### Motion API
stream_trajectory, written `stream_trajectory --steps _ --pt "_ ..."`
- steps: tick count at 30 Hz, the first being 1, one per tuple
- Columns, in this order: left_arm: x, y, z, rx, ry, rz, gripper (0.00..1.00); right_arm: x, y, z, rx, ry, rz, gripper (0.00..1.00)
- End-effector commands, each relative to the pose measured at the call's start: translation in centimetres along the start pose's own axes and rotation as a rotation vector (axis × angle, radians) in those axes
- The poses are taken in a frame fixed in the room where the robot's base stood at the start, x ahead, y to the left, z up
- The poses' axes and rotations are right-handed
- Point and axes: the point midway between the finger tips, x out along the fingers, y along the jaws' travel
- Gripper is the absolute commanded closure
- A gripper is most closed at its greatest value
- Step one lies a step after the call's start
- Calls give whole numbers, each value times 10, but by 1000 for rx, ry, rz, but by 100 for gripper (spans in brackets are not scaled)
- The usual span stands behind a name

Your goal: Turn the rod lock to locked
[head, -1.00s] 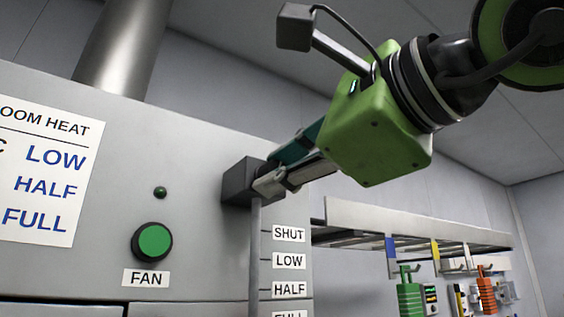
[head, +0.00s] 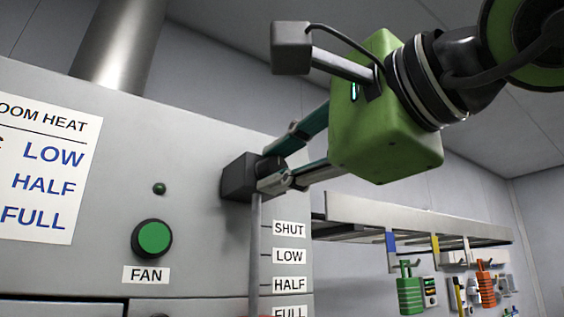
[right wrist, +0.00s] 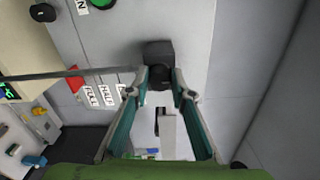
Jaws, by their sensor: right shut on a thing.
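The rod lock (head: 238,178) is a dark grey block with a round dark knob at the top of a thin vertical rod (head: 256,235), on the grey cabinet front. In the right wrist view the lock block (right wrist: 158,54) sits straight ahead between the fingertips. My right gripper (head: 272,168) reaches in from the upper right and is shut on the knob, one finger on each side. Its two teal fingers (right wrist: 162,84) also show in the right wrist view. They partly hide the knob, and I cannot read a locked or unlocked mark. My left gripper is not in view.
Labels SHUT (head: 289,229), LOW, HALF and FULL line the rod's right side. A green FAN button (head: 154,239) and a ROOM HEAT sign (head: 48,165) are to the left. A rack (head: 420,222) with hanging tools is at the right.

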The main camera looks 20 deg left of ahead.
Motion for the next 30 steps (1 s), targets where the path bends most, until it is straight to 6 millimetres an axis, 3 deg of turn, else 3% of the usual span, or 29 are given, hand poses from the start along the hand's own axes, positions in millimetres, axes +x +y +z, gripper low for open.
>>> stream_trajectory --steps 2,3,5,17,20,30 --pt "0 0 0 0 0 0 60 0 0 0 -2 0 -1 100" --pt "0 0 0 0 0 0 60 0 0 0 -2 0 -1 73" --pt "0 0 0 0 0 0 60 0 0 0 -1 0 -1 61" --pt "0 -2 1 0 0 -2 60 -4 0 0 0 0 -1 61" --pt "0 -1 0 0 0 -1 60 -17 -1 -1 0 1 -1 61" --pt "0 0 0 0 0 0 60 -88 -1 0 0 1 -4 61"
